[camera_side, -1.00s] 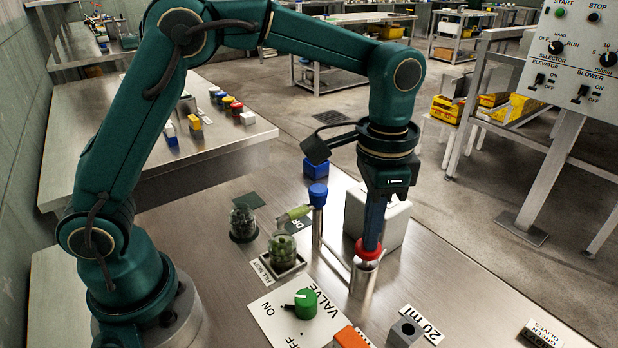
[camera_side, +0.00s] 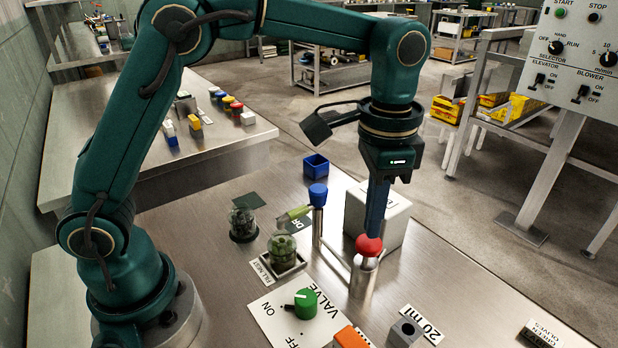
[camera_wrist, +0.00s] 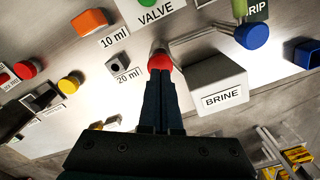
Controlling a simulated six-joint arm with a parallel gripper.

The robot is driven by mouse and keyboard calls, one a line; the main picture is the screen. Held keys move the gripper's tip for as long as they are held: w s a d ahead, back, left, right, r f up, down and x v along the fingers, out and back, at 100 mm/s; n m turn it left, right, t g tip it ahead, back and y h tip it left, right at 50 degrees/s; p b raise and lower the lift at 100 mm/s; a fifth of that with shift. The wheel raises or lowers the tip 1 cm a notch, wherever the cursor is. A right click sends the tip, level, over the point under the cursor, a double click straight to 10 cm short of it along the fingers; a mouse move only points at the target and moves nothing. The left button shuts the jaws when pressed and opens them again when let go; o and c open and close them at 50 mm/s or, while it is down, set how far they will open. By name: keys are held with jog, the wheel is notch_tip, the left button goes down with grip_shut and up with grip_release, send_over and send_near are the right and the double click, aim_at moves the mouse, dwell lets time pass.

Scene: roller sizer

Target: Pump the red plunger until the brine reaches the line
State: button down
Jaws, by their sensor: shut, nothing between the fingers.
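The red plunger (camera_side: 368,245) stands raised on top of a metal cylinder (camera_side: 363,278). My gripper (camera_side: 372,232) is shut with nothing in it, pointing down, its fingertips at the top of the plunger. The plunger also shows in the wrist view (camera_wrist: 159,61), just past my fingertips (camera_wrist: 159,72); I cannot tell if they touch. A pipe runs from the cylinder to a post with a blue cap (camera_side: 318,195) and a green spout, which points over a glass jar of olives (camera_side: 283,248) on the fill nest. The brine level in the jar is too small to read.
The white brine box (camera_side: 392,222) stands right behind the plunger. A green valve knob (camera_side: 305,303) sits on a plate in front. An orange block (camera_side: 350,338) and a grey 20 ml block (camera_side: 405,332) lie near the front. A second jar (camera_side: 243,222) and a blue bin (camera_side: 316,166) stand farther back.

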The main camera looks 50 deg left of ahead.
jog(key=shift+r, duration=2.5)
